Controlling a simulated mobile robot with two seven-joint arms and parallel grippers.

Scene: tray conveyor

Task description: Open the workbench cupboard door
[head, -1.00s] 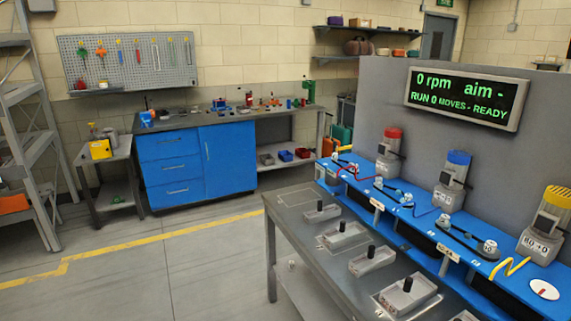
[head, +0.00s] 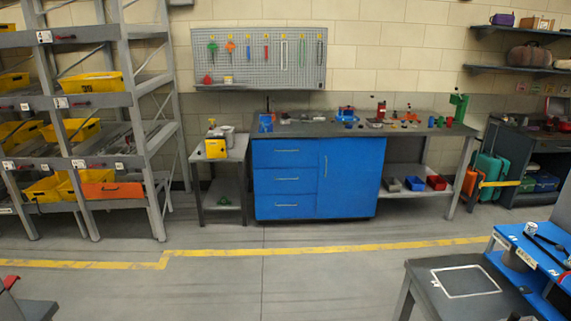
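The workbench (head: 420,130) stands against the back wall, across the floor from me. Its blue cupboard door (head: 352,178) is on the right half of the blue cabinet, beside several blue drawers (head: 285,180). The door looks shut. A thin upright handle (head: 326,166) is near the door's left edge. Neither of my grippers shows in the head view.
A grey table with a white outlined square (head: 465,281) is at the lower right. A shelf rack with yellow bins (head: 90,88) stands at the left. A small side table (head: 222,180) is left of the cabinet. The floor before the cabinet is clear beyond the yellow line (head: 310,247).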

